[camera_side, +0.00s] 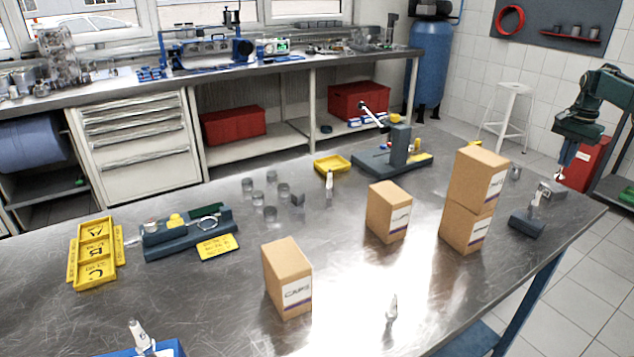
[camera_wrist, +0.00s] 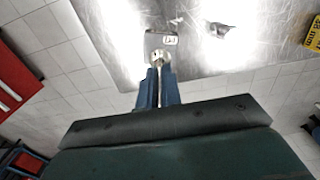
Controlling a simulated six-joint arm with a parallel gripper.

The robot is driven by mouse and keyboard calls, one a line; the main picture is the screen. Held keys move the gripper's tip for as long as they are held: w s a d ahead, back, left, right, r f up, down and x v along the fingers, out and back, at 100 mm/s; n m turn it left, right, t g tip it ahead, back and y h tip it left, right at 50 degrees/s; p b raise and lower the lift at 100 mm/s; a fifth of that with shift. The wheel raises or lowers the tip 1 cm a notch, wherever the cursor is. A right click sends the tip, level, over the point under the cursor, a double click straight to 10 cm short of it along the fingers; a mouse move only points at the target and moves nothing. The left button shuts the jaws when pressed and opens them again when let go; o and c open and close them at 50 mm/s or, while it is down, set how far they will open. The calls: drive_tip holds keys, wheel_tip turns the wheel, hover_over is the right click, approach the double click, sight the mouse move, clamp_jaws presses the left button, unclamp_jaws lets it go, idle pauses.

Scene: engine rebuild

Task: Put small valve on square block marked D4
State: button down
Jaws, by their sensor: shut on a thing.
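My gripper (camera_side: 566,156) hangs at the right, just beyond the bench's right edge in the side view. Its blue fingers are shut on a small, pale metal valve (camera_side: 560,172), whose tip shows below them. In the wrist view, my gripper (camera_wrist: 158,88) points at the bench with the valve (camera_wrist: 158,60) between the fingertips. A grey square block (camera_wrist: 160,42) with a small white label lies just past the valve; the label is too small to read surely. Whether the valve touches it is unclear. A small grey block (camera_side: 552,188) also shows near the right bench edge.
A dark blue block (camera_side: 527,223) with an upright metal piece stands near the bench's right edge. Stacked cardboard boxes (camera_side: 470,205) stand left of it. A yellow tag (camera_wrist: 312,38) is at the right in the wrist view.

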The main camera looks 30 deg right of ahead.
sight(560, 172)
drive_tip(key=shift+f, duration=1.5)
drive_tip(key=shift+f, duration=0.1)
drive_tip(key=c, duration=1.6)
unclamp_jaws()
drive_tip(key=shift+r, duration=6.05)
drive_tip(key=shift+r, duration=0.1)
